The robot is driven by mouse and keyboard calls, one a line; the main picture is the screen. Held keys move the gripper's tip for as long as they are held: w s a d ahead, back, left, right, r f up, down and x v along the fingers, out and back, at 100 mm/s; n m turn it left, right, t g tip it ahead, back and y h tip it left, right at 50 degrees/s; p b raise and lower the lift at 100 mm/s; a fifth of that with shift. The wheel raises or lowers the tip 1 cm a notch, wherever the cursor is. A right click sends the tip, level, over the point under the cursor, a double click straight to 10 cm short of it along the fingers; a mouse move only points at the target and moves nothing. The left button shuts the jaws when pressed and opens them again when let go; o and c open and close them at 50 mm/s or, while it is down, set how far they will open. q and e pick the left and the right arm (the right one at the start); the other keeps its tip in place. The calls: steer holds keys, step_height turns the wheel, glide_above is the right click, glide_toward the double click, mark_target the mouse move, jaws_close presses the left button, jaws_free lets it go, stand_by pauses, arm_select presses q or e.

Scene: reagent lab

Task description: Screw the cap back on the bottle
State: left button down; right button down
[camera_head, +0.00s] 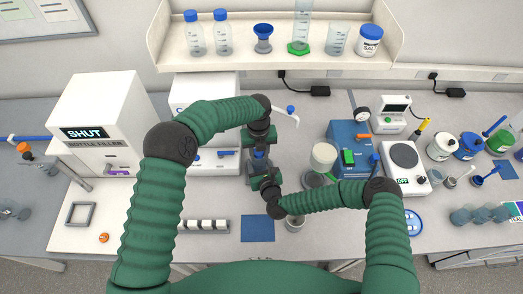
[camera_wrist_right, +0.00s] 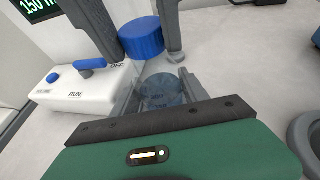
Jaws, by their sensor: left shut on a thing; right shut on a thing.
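The blue cap (camera_wrist_right: 142,38) is upright between the two grey fingers of my left gripper (camera_head: 259,146), which comes down from above and is shut on it. The clear, bluish bottle (camera_wrist_right: 162,90) stands just below the cap in the right wrist view. My right gripper (camera_wrist_right: 160,92) is shut around the bottle's body from the side. In the head view the bottle is mostly hidden between the two grippers, with a small blue patch showing. I cannot tell whether the cap touches the bottle's neck.
A white device with a blue RUN/OFF lever (camera_wrist_right: 92,65) stands close behind the grippers. A blue mat (camera_head: 257,228) lies in front, with a rack (camera_head: 204,226) left of it. A stirrer-like blue device (camera_head: 350,137) and a balance (camera_head: 404,160) stand to the right.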

arm_select(q)
steer(key=shift+d+m, duration=0.15)
steer(key=shift+m, duration=0.45)
arm_select(e)
steer(key=shift+s+a+f, duration=0.2)
arm_select(q)
steer(key=c, duration=1.3)
jaws_free()
steer(key=o, duration=0.4)
arm_select(e)
steer(key=shift+d, duration=0.1)
arm_select(q)
steer(key=r, duration=1.2)
steer(key=shift+s, duration=0.2)
arm_select(e)
steer(key=shift+w, duration=0.1)
